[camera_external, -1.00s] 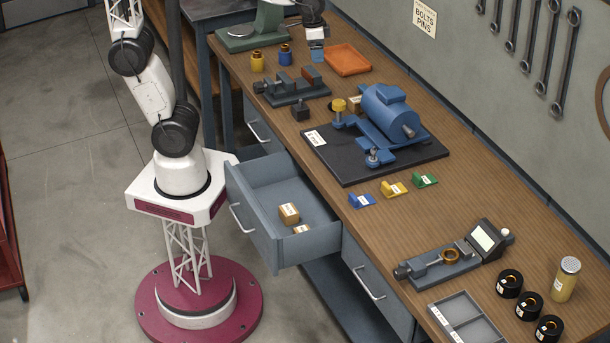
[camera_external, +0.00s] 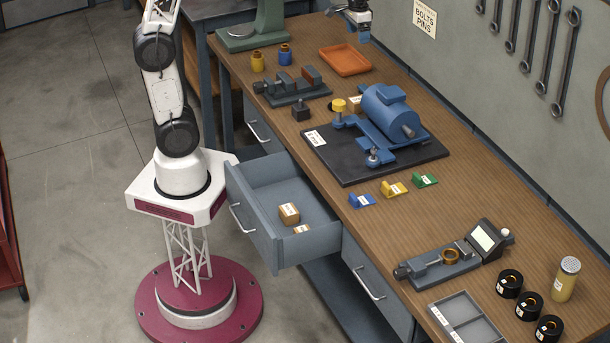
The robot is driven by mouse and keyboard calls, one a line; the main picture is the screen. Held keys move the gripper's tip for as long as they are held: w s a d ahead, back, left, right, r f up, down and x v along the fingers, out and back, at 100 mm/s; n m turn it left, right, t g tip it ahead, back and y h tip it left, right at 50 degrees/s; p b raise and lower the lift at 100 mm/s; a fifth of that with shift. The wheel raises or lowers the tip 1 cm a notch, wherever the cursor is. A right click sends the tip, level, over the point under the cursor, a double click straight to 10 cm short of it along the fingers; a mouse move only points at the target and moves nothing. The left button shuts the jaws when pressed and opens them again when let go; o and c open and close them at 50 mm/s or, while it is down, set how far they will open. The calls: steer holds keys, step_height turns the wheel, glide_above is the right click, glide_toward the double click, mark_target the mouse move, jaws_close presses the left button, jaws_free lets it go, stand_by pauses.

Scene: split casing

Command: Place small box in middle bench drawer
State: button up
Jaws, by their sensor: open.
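The middle bench drawer (camera_external: 253,218) is pulled open, under the bench's front edge. A small tan box (camera_external: 289,213) with a pale label sits inside it, and a lower tan box (camera_external: 301,229) lies near it by the drawer's right wall. Another tan box (camera_external: 355,103) stands on the bench, partly hidden behind the blue motor unit and the yellow knob. My gripper (camera_external: 362,37) is open over the back of the bench, right of and above the orange tray. Nothing shows between its fingers. It is well apart from all the boxes.
The blue motor unit (camera_external: 390,113) stands on a black base plate mid-bench. The orange tray (camera_external: 345,60), a grey vise (camera_external: 283,88) and a dark block (camera_external: 300,110) are near it. Blue, yellow and green tagged pieces lie in front. The drawer has free floor space around the boxes.

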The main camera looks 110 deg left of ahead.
steer(key=a+f, duration=0.1)
steer(key=f, duration=0.8)
steer(key=a+f, duration=0.2)
steer(key=f, duration=0.8)
steer(key=shift+a+n, duration=0.3)
steer(key=shift+f, duration=0.1)
steer(key=shift+f, duration=2.9)
steer(key=shift+f, duration=0.15)
steer(key=shift+f, duration=2.85)
